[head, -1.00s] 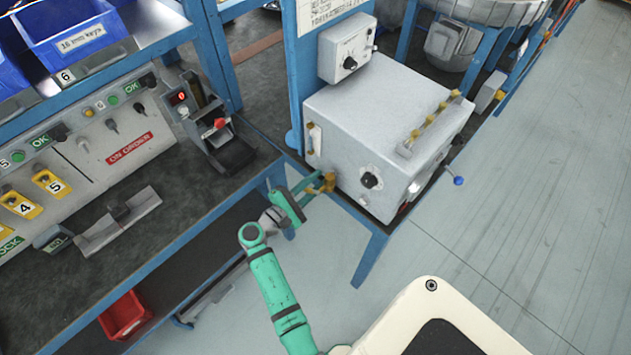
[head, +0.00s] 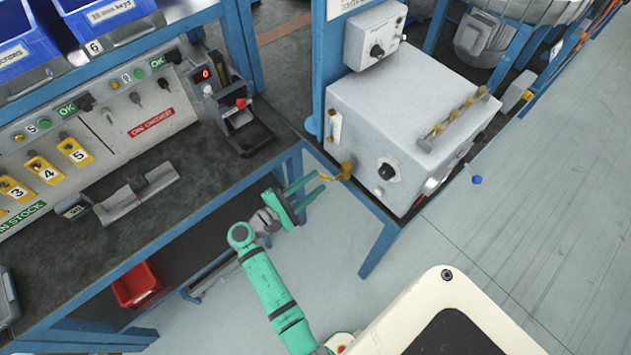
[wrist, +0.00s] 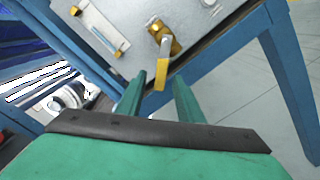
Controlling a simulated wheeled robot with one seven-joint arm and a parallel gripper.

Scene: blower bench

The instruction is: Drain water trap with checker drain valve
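The checker is a grey metal box (head: 400,130) on the blue bench at the right in the head view. Its brass drain valve (head: 346,170) is low on the left side, with a yellow lever (head: 328,178). In the wrist view the brass valve body (wrist: 166,40) is at top centre and the yellow lever (wrist: 162,75) points toward me. My gripper (head: 321,180) is open just left of the valve. In the wrist view the lever lies in line with the gap between my fingertips (wrist: 161,76); contact is not clear. A sight tube (head: 334,127) with brass ends is above the valve.
A blue bench leg (head: 378,250) stands below the box. The workbench (head: 140,215) with a device (head: 235,110) is to the left, blue bins (head: 105,12) above it. A red bin (head: 136,285) is underneath. A blue-knobbed lever (head: 476,179) sticks out right. Floor at right is clear.

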